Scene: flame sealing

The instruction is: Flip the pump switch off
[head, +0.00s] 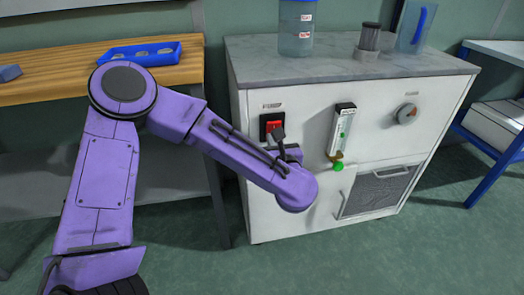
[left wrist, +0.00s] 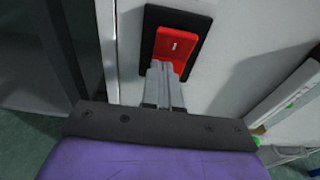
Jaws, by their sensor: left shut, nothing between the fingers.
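The pump switch (head: 272,126) is a red rocker in a black frame on the upper left of the white cabinet's front. In the left wrist view the fingertips (left wrist: 162,68) overlap the rocker's lower left edge and hide that part. I cannot tell whether they touch it. My right gripper is not in view.
The white cabinet (head: 300,195) also carries a flow meter (head: 343,128) with a green knob (head: 338,166) and a round dial (head: 405,113), right of the switch. A wooden bench (head: 60,75) with a blue tray (head: 140,53) stands left. Jars stand on the cabinet top.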

